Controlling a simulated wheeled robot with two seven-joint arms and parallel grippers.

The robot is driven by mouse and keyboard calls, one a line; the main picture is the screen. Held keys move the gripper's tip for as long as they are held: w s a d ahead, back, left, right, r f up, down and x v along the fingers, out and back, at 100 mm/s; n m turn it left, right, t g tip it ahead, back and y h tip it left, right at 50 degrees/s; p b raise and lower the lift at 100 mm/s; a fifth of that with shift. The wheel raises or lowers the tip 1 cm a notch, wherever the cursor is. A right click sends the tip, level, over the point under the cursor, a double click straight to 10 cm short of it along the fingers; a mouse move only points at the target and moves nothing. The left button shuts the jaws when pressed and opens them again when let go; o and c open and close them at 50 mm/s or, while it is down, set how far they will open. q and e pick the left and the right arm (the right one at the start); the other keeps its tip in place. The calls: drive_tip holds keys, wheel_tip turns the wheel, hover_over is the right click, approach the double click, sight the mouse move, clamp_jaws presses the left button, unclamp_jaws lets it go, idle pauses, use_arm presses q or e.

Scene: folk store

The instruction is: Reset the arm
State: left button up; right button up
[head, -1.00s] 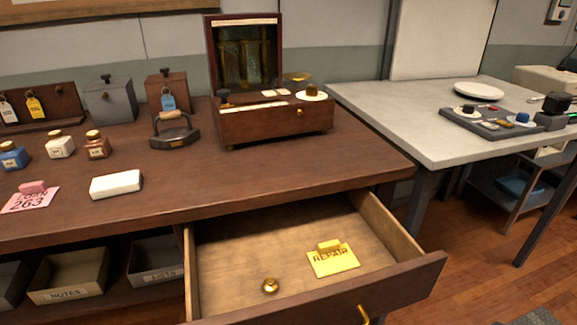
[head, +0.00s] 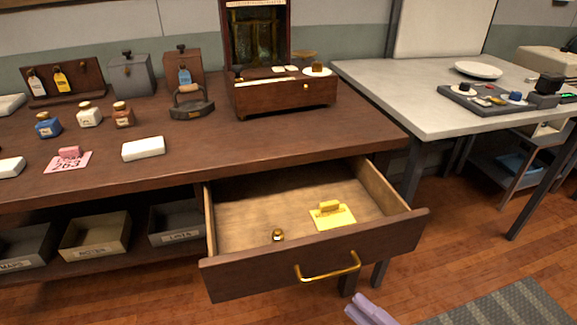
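My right gripper (head: 369,309) shows only as a lavender tip at the bottom edge, below and to the right of the drawer handle and apart from it. Most of it is cut off by the frame, and I cannot tell whether its fingers are open or shut. Nothing shows held at the visible tip. My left gripper is not in view. The wooden drawer (head: 255,268) stands pulled out under the brown counter. Its brass handle (head: 328,272) is free. Inside lie a yellow REPAIR tag (head: 334,217) and a small round brass piece (head: 278,235).
The brown counter (head: 230,143) carries an open wooden box (head: 285,95), an iron-like tool (head: 191,105), small bottles and a white block (head: 143,148). A grey table (head: 420,110) stands to the right. Open floor lies below the drawer, with a grey mat (head: 510,308).

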drive_tip(key=s+f+m+g+h+p, duration=0.2)
drive_tip(key=s+f+m+h, duration=0.3)
drive_tip(key=m, duration=0.5)
drive_tip(key=s+d+f+m+g+h+p, duration=0.1)
drive_tip(key=s+f+m+h, duration=0.4)
drive_tip(key=m, duration=0.5)
wheel_tip(320, 180, down, 2)
drive_tip(key=g+p, duration=0.1)
drive_tip(key=g, duration=0.1)
drive_tip(key=shift+d+m+g+h, duration=0.3)
